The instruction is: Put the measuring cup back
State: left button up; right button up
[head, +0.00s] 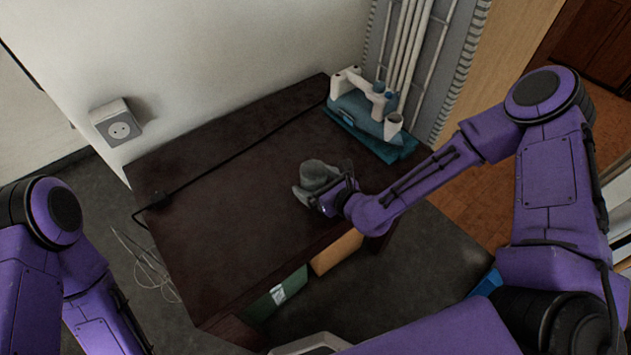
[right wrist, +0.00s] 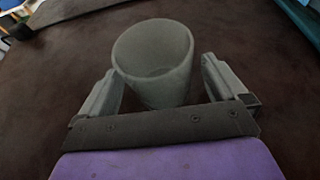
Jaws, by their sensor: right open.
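A grey-green measuring cup (head: 316,172) stands on the dark brown table (head: 225,220), toward its right side. In the right wrist view the cup (right wrist: 153,62) is upright with its round mouth facing up and looks empty. My right gripper (head: 322,190) is at the cup from the right. Its two fingers (right wrist: 158,82) are spread on either side of the cup, with a gap visible on each side. My left arm shows at the lower left of the head view, but its gripper is out of view.
A teal case with a white handle-like part (head: 380,108) stands at the table's back right corner. A black cable (head: 240,140) crosses the table's back. A wall socket (head: 118,128) is at the left. The table's left and front are clear. Boxes (head: 338,250) sit below the front edge.

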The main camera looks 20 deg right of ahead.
jog(key=v, duration=0.9)
jog(key=shift+r, duration=0.1)
jog(key=p, duration=0.1)
jog(key=s+r+p, duration=0.1)
jog(key=shift+d+p, duration=0.25)
jog(key=shift+p, duration=0.1)
jog(key=shift+s+d+p, duration=0.2)
jog(key=shift+s+p, duration=0.3)
jog(key=shift+s, duration=0.05)
jog(key=shift+s+f, duration=0.1)
jog(key=shift+f, duration=0.2)
jog(key=s+f+n+g, duration=0.1)
jog(key=s+f+n, duration=0.1)
jog(key=f+n, duration=0.1)
jog(key=s+f+n+g, duration=0.1)
jog(key=f, duration=0.1)
jog(key=shift+s+d+f+n+g+h, duration=0.2)
jog(key=shift+s+n+g+h, duration=0.1)
jog(key=shift+h, duration=0.1)
jog(key=s+d+f+n+g+h, duration=0.3)
jog(key=s+d+f+n, duration=0.2)
jog(key=n, duration=0.5)
jog(key=s+d+f+n+g+h, duration=0.3)
jog(key=s+d+f+n+h, duration=0.1)
jog(key=s+n, duration=0.6)
jog(key=shift+d+f+n+g, duration=0.3)
jog(key=shift+d+f+g, duration=0.1)
jog(key=shift+d+f, duration=0.45)
